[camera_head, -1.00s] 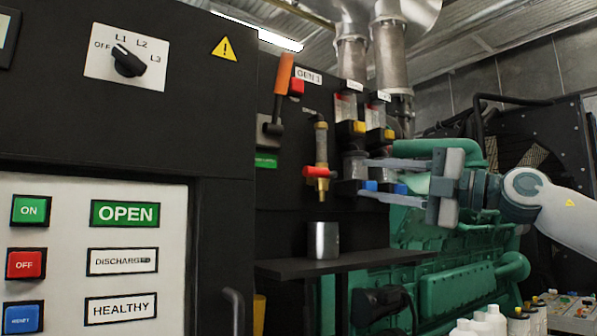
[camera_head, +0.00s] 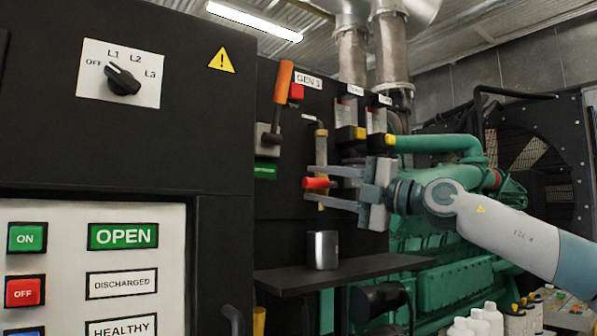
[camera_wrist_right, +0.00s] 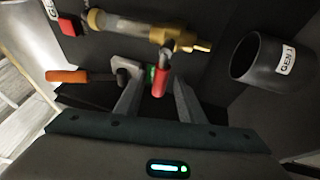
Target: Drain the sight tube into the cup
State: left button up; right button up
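The sight tube (camera_head: 321,150) is a brass-ended vertical tube on the black panel, and it also shows in the right wrist view (camera_wrist_right: 125,25). Its red drain handle (camera_head: 316,183) points out from the lower end; in the wrist view the red handle (camera_wrist_right: 160,80) lies between my fingers. My right gripper (camera_head: 335,187) is open, its fingers either side of the handle; I cannot tell whether they touch it. The metal cup (camera_head: 323,250) stands upright on a shelf below the tube; the wrist view shows it as a dark cup (camera_wrist_right: 275,62) labelled GEN 1. My left gripper is not in view.
The black shelf (camera_head: 350,270) sticks out under the cup. An orange-handled lever (camera_head: 283,82) is left of the tube. Yellow and black fittings (camera_head: 349,133) are to the right. The green engine (camera_head: 440,245) stands behind my right arm. White bottles (camera_head: 485,318) are at the lower right.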

jog(key=shift+p+x, duration=1.1)
jog(key=shift+x, duration=1.7)
grip_shut()
